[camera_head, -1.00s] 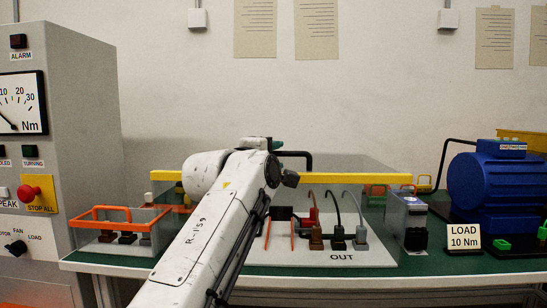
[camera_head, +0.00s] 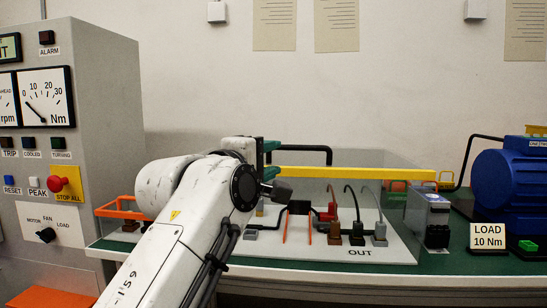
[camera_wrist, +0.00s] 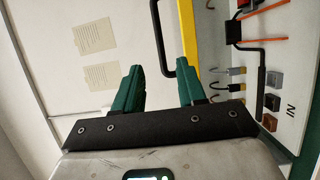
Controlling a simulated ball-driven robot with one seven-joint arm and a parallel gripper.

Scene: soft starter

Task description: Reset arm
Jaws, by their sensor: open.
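My white arm (camera_head: 190,250) reaches up from the bottom of the head view and bends at a dark joint over the bench's left half. My gripper (camera_wrist: 160,86) is open in the wrist view, its two green fingers apart with nothing between them. In the head view its green part shows just behind the arm, mostly hidden. A black handle (camera_wrist: 157,35) and a yellow bar (camera_wrist: 188,45) lie beyond the fingers. Whether a finger touches them I cannot tell. The yellow bar (camera_head: 350,173) also shows in the head view, along the top of a clear cover.
A grey cabinet (camera_head: 100,100) with meters, a blue RESET button (camera_head: 9,180) and a red stop knob (camera_head: 55,184) stands at left. A panel marked OUT (camera_head: 385,252) with several leads is on the green bench. A blue motor (camera_head: 505,185) stands at right.

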